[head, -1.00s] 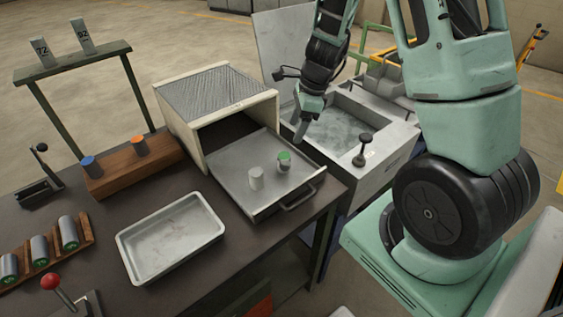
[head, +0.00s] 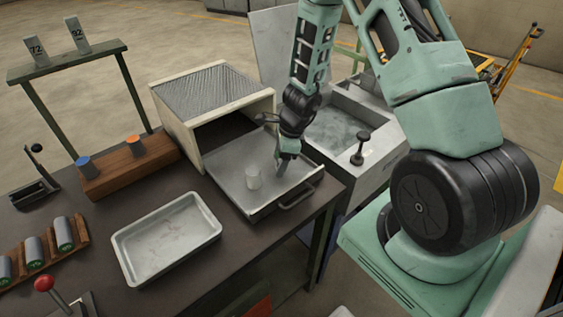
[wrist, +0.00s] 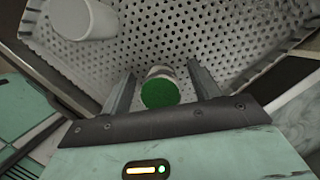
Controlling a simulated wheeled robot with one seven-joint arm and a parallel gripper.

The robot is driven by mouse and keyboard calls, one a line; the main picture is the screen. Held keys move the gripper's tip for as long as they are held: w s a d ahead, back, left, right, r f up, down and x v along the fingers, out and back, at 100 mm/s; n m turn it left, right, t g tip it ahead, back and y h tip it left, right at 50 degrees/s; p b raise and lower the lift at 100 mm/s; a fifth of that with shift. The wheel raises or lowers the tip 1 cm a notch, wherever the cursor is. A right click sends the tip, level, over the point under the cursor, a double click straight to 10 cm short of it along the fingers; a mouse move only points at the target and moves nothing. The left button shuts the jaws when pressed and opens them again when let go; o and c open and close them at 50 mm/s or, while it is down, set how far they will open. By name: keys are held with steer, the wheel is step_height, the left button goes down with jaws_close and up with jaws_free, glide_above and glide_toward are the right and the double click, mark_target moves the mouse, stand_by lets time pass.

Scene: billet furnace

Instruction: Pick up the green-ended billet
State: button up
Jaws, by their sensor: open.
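In the wrist view the green-ended billet (wrist: 160,90) shows its green end toward the camera. It lies between the two fingers of my gripper (wrist: 163,84), with a gap visible on each side. In the head view my gripper (head: 283,164) is low over the pulled-out furnace drawer (head: 232,186) and hides this billet. My gripper is open.
The box furnace (head: 207,106) is behind the drawer, whose handle (head: 298,196) faces front. A quench tank (head: 345,130) stands to the right. An empty tray (head: 166,240), a wooden block (head: 108,172) with blue and orange-topped pieces, and a rack of green-ended billets (head: 64,234) are left.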

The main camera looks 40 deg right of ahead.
jaws_close()
